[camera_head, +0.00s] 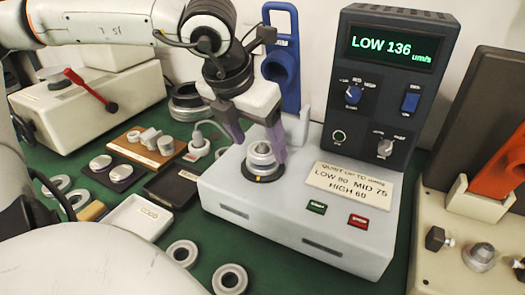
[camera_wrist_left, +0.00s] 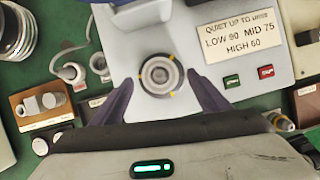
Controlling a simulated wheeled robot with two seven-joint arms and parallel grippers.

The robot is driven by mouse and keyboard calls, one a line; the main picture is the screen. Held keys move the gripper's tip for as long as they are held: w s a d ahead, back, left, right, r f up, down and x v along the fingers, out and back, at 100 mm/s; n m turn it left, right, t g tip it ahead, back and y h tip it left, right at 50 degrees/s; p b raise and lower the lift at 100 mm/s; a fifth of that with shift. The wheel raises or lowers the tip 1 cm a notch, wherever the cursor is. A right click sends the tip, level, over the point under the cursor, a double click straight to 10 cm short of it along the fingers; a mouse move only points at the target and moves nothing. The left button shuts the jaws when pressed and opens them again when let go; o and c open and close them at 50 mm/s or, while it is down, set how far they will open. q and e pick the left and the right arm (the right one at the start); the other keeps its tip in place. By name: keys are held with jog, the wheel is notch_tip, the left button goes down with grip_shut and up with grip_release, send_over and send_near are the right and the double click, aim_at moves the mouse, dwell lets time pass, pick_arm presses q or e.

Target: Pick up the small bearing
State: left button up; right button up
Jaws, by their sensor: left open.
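A small silver bearing (camera_head: 262,154) sits on the dark round seat of the white testing machine, and it also shows in the left wrist view (camera_wrist_left: 159,76). My left gripper (camera_head: 258,146) is open, with its two purple fingers pointing down on either side of the bearing. In the left wrist view the fingers (camera_wrist_left: 162,100) are spread wide, with the bearing between and slightly beyond them. I cannot tell whether they touch it. My right gripper is not in view.
The testing machine (camera_head: 230,195) has a dark upright panel (camera_head: 385,95) reading LOW 136. Loose rings (camera_head: 182,253) lie on the green mat in front. A white tray (camera_head: 138,218), a dark tray (camera_head: 172,186) and a wooden block (camera_head: 150,149) are to the left.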

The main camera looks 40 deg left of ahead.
pick_arm(q)
jog(key=shift+w+f, duration=0.2)
jog(key=shift+f, duration=0.25)
jog(key=shift+r, duration=0.1)
jog(key=c, duration=1.3)
